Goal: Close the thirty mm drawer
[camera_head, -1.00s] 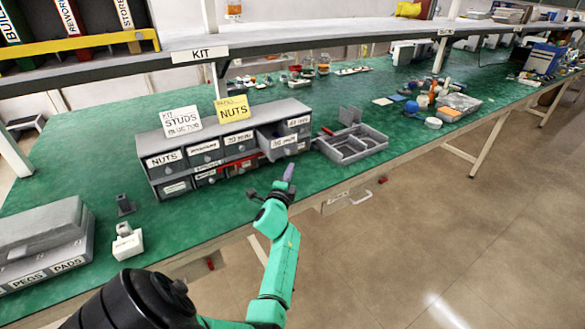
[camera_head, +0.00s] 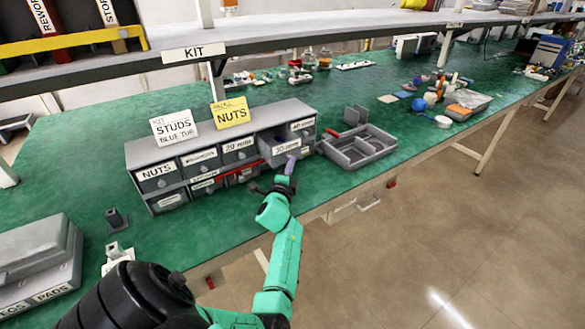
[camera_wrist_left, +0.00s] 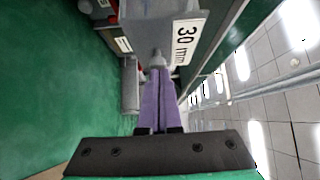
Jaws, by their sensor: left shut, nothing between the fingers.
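The grey drawer cabinet (camera_head: 168,155) stands on the green bench. The 30 mm drawer (camera_head: 279,149) sticks out from its upper row, partly open. In the left wrist view its front, with the 30 mm label (camera_wrist_left: 186,42) and a grey knob (camera_wrist_left: 157,60), fills the top middle. My left gripper (camera_head: 291,160) has purple fingers, shut and empty, in front of this drawer. In the wrist view the fingertips (camera_wrist_left: 157,74) are at the knob; I cannot tell whether they touch it. My right gripper is not in view.
A grey divided tray (camera_head: 358,148) lies just right of the cabinet. Cards (camera_head: 231,112) stand on the cabinet top. The bench's front edge is close to my arm; the floor beyond is clear.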

